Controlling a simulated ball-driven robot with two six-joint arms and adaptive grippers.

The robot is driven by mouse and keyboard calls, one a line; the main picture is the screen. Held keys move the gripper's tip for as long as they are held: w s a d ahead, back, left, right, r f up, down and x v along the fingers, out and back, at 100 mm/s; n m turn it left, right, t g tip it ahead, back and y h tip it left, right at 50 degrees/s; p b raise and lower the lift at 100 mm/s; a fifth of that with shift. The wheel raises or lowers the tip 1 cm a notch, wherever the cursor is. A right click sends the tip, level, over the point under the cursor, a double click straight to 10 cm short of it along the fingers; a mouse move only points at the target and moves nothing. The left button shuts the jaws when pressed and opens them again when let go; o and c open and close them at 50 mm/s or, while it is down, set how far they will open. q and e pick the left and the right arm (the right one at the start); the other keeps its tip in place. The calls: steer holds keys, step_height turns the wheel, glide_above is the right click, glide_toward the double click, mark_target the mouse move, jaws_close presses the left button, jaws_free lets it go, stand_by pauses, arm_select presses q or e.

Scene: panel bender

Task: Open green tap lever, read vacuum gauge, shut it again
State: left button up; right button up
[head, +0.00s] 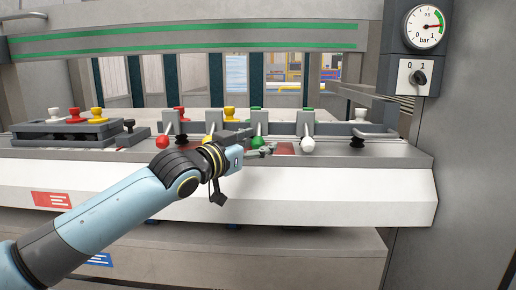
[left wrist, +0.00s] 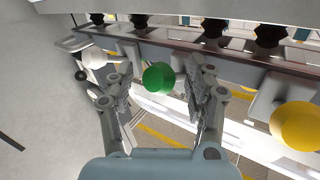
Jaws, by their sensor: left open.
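The green tap lever (head: 257,142) is in the row of levers on the machine's front ledge, its round knob low at the front end of a pale stem. In the left wrist view the green knob (left wrist: 158,77) sits between the two spread fingers of my left gripper (left wrist: 161,88), with gaps on both sides. In the head view my left gripper (head: 265,151) is at the green knob, jaws open. The vacuum gauge (head: 425,27) is at the upper right, a round white dial marked in bar with a green arc and a red needle toward the right. My right gripper is not in view.
A red lever (head: 162,142), a yellow lever (head: 207,140) and a white lever (head: 307,145) stand in the same row. A rotary switch (head: 419,78) is below the gauge. Left, a grey block (head: 60,133) carries coloured knobs. The ledge front is clear.

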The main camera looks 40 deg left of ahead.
arm_select(q)
steer(key=shift+w, duration=0.3)
steer(key=shift+s+a, duration=0.1)
steer(key=shift+a, duration=0.05)
jaws_close()
